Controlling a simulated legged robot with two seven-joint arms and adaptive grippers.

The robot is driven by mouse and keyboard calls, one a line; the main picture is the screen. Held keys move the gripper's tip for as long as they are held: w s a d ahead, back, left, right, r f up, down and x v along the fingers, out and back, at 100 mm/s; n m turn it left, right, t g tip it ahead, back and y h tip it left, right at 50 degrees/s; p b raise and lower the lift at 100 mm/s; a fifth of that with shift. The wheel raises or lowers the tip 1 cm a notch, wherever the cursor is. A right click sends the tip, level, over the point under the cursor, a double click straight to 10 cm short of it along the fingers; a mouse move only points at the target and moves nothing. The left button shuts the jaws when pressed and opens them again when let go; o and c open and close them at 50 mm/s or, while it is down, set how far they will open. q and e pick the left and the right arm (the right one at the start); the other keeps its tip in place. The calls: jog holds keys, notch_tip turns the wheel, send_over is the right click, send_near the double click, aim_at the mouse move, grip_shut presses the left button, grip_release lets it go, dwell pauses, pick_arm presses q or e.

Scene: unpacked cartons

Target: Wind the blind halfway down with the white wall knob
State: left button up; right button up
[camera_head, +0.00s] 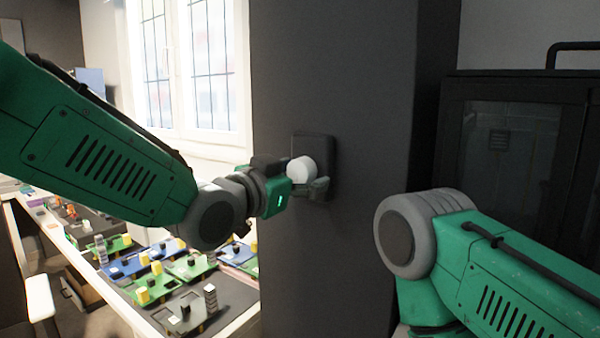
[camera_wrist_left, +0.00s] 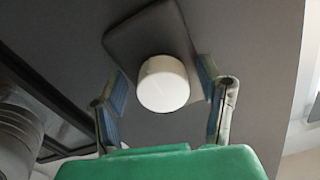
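The white wall knob (camera_head: 301,170) sits on a dark plate (camera_head: 327,150) on the dark grey wall column. My left gripper (camera_head: 305,175) is at the knob in the head view. In the left wrist view the white knob (camera_wrist_left: 162,84) lies between the two spread fingers of my left gripper (camera_wrist_left: 168,98), with a gap on each side. My left gripper is open around or just in front of the knob. My right arm comes in at the lower right, but its gripper is out of view. No blind can be made out at the window (camera_head: 190,65).
A long bench (camera_head: 232,325) with several coloured boards and small parts stands below the window. A dark glass-fronted cabinet (camera_head: 520,130) is to the right of the column. The column face around the plate is clear.

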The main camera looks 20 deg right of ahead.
pick_arm(q)
jog(key=shift+r, duration=0.25)
jog(key=shift+s+a+r, duration=0.1)
jog(key=shift+s, duration=0.05)
jog(key=shift+s+a, duration=0.2)
jog(key=shift+a, duration=0.1)
jog(key=v, duration=1)
jog(key=shift+s+a+f, duration=0.2)
jog(key=shift+a+f, duration=0.1)
